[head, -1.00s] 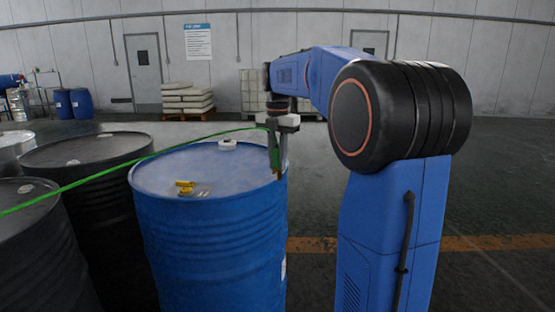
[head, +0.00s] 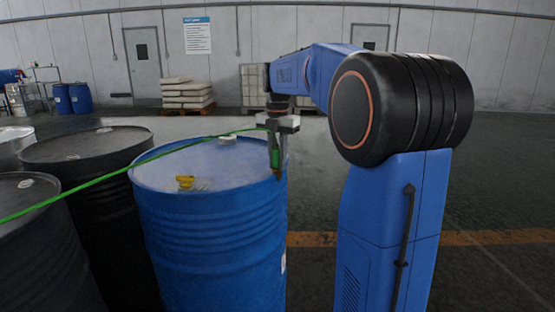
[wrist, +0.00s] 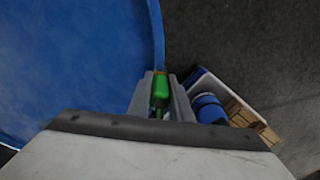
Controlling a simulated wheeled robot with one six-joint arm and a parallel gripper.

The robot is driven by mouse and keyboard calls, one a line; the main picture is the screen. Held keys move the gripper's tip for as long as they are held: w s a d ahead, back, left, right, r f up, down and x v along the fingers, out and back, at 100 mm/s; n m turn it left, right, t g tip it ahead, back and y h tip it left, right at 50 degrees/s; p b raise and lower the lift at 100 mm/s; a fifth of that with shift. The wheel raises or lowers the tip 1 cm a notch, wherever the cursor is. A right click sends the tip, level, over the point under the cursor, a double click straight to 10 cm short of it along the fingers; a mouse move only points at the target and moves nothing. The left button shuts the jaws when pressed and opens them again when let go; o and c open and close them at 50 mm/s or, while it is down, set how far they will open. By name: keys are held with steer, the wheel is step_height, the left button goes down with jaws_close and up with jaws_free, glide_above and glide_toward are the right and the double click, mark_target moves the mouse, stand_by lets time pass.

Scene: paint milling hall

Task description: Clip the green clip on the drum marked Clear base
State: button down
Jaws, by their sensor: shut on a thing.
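The green clip (head: 274,157) is between the fingers of my gripper (head: 275,168), which is shut on it. In the wrist view the clip (wrist: 160,90) points at the rim of a blue drum (head: 205,235), its brownish tip at the rim's edge. I cannot tell whether its jaws grip the rim. A green cable (head: 120,171) runs from the clip across the drum top and off to the left. A pale label shows only as a sliver on the drum's right side, so its marking cannot be read.
A yellow fitting (head: 186,182) and a white cap (head: 228,140) are on the blue drum's top. Dark drums (head: 88,148) stand close on the left. Stacked sacks (head: 187,94) and a caged tank (head: 254,86) are at the back. The floor right of my arm is clear.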

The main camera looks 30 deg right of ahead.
steer(key=shift+f, duration=0.3)
steer(key=c, duration=1.5)
jaws_free()
steer(key=shift+c, duration=0.2)
step_height(320, 180, up, 17)
steer(key=shift+r, duration=0.2)
steer(key=shift+s, duration=0.1)
